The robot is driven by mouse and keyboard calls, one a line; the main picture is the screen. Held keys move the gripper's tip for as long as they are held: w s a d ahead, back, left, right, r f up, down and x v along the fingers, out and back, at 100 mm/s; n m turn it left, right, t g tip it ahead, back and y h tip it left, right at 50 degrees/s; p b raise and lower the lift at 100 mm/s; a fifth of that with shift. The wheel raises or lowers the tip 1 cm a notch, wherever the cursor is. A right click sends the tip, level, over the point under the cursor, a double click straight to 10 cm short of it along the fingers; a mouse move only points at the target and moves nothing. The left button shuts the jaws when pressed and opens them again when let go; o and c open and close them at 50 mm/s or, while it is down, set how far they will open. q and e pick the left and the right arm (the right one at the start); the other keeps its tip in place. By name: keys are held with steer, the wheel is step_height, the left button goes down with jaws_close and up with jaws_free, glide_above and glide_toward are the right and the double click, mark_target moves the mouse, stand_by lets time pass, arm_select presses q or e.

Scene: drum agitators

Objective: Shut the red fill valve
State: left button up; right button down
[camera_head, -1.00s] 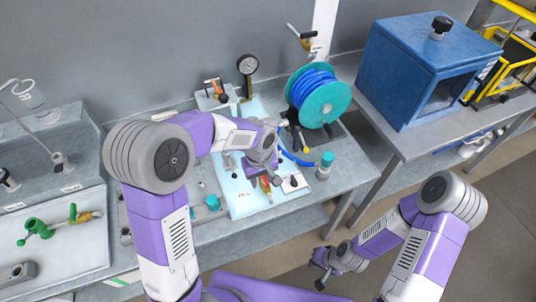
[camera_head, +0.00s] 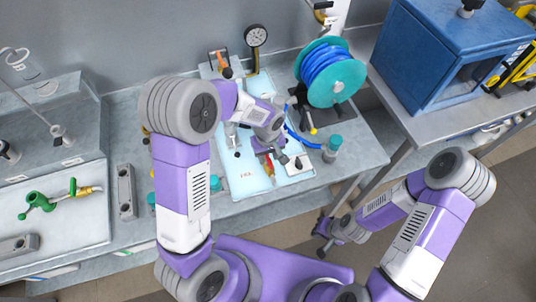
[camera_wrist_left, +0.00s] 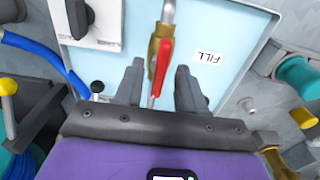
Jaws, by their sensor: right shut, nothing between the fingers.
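The red fill valve shows in the left wrist view as a red lever (camera_wrist_left: 161,66) on a brass body, on a metal pipe over a pale blue panel (camera_wrist_left: 110,66). A FILL label (camera_wrist_left: 209,57) is beside it. In the head view the valve (camera_head: 268,166) is small and partly hidden by my left wrist. My left gripper (camera_wrist_left: 158,72) is open, with one finger on each side of the lever in the picture. I cannot tell whether either finger touches it. My right gripper (camera_head: 323,249) is shut and empty, low at the right, away from the bench.
A blue hose reel (camera_head: 332,74) and a pressure gauge (camera_head: 256,36) stand behind the panel. A teal-capped container (camera_head: 332,146) is to the right. A green valve piece (camera_head: 40,202) lies at left. A blue cabinet (camera_head: 448,54) is on the right bench.

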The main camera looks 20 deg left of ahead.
arm_select(q)
jaws_close()
steer(key=shift+m, duration=0.3)
steer(key=m, duration=0.3)
steer(key=shift+m+b, duration=0.35)
steer(key=shift+m, duration=0.05)
steer(key=m, duration=0.9)
steer(key=shift+m+p, duration=0.3)
steer(key=shift+m, duration=2)
